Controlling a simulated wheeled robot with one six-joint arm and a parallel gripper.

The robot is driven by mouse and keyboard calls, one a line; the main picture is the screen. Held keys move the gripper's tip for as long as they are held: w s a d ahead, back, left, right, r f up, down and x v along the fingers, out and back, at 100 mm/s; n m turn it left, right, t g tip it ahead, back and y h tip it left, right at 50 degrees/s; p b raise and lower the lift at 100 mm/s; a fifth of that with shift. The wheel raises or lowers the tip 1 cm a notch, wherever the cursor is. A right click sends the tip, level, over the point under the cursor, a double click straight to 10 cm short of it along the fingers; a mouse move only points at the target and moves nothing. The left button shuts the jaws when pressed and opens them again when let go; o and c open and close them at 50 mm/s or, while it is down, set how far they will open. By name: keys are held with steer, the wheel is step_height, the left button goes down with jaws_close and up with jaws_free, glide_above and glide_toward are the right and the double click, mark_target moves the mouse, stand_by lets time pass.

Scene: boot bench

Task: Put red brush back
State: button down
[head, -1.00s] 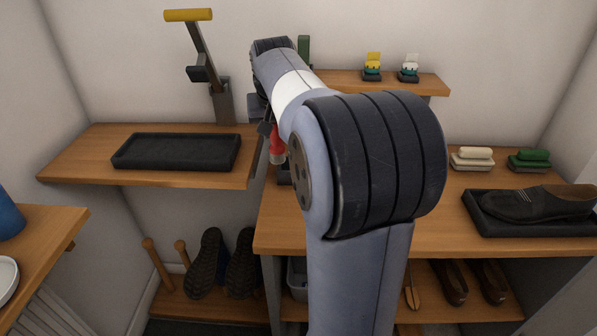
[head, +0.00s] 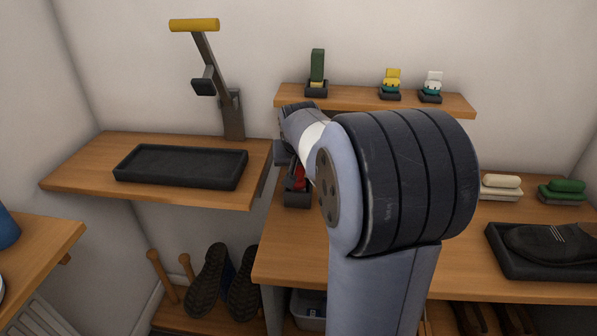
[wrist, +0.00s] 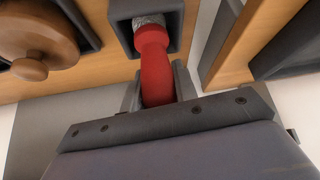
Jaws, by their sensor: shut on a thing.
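The red brush (wrist: 154,62) is in my gripper (wrist: 158,88); its smooth red handle lies between the two dark fingers in the wrist view. The brush's far end, with a greyish speckled part, is inside a dark square holder (wrist: 181,22). Whether it rests on the holder's bottom is hidden. In the head view, a bit of the red brush (head: 298,178) shows at the dark holder (head: 298,198) at the back left of the right bench. My arm hides most of the gripper there.
A round wooden piece with a knob (wrist: 42,62) sits in a dark holder beside the brush. An empty black tray (head: 180,182) lies on the left shelf. A small shelf (head: 355,102) above holds several small items. A dark shoe (head: 550,242) sits in a tray at right.

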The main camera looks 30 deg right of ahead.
steer(key=shift+f, duration=0.65)
steer(key=shift+f, duration=0.15)
steer(key=c, duration=1.1)
jaws_free()
steer(key=shift+r, duration=0.35)
steer(key=v, duration=1.1)
steer(key=shift+s+a+r+p, duration=0.1)
steer(key=shift+s+r+p, duration=0.15)
steer(key=shift+p, duration=0.15)
